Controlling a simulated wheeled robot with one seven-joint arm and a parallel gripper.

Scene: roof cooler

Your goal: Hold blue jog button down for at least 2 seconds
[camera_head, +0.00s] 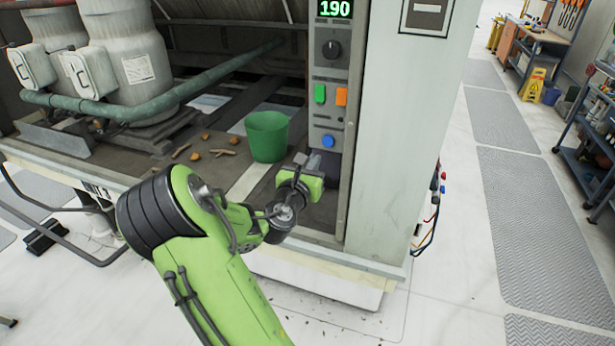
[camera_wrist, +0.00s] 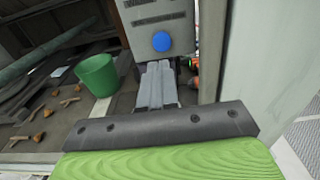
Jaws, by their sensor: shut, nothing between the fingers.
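The blue jog button (camera_head: 328,141) is the lowest control on the grey control panel (camera_head: 322,117). It shows as a blue disc (camera_wrist: 162,42) near the panel's bottom edge in the wrist view. My gripper (camera_head: 315,158) is shut and empty, with its fingers just below the blue button in the head view. In the wrist view the closed fingertips (camera_wrist: 160,66) lie below the button, near the panel's lower edge. Clear panel surface shows between them and the button. The exact depth gap to the panel cannot be told.
Above the button are a green button (camera_head: 320,94), an orange button (camera_head: 341,97), a black knob (camera_head: 332,49) and a display (camera_head: 334,9) reading 190. A green bucket (camera_head: 267,137) stands left of the panel. A white pillar (camera_head: 395,130) stands close on the right.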

